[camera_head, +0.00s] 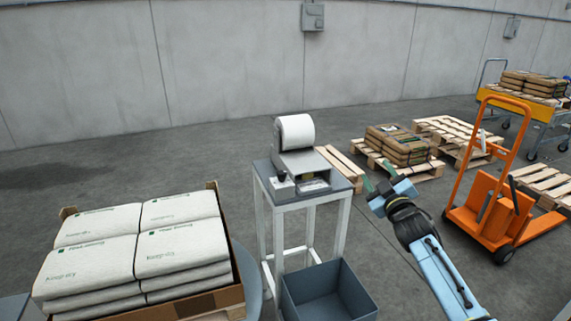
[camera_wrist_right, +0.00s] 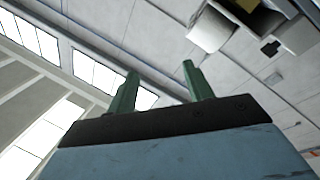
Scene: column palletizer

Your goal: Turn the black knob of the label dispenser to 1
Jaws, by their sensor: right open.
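The label dispenser (camera_head: 301,168) is a grey machine with a white label roll (camera_head: 297,132) on top, standing on a small table (camera_head: 262,170). Its small dark knob (camera_head: 281,177) shows at the front left of the machine; its setting is too small to read. My right gripper (camera_head: 375,177) is to the right of the dispenser, apart from it, with green fingers. In the right wrist view my right gripper (camera_wrist_right: 160,70) is open, with nothing between its fingers. A white rounded shape (camera_wrist_right: 211,30), probably the label roll, shows beyond them. My left gripper is not in view.
White sacks (camera_head: 178,235) lie stacked in a carton at the left. A grey bin (camera_head: 327,292) sits below the table's front. Pallets with brown sacks (camera_head: 402,146) and an orange pallet truck (camera_head: 487,205) stand at the right. Open floor (camera_head: 120,165) lies behind.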

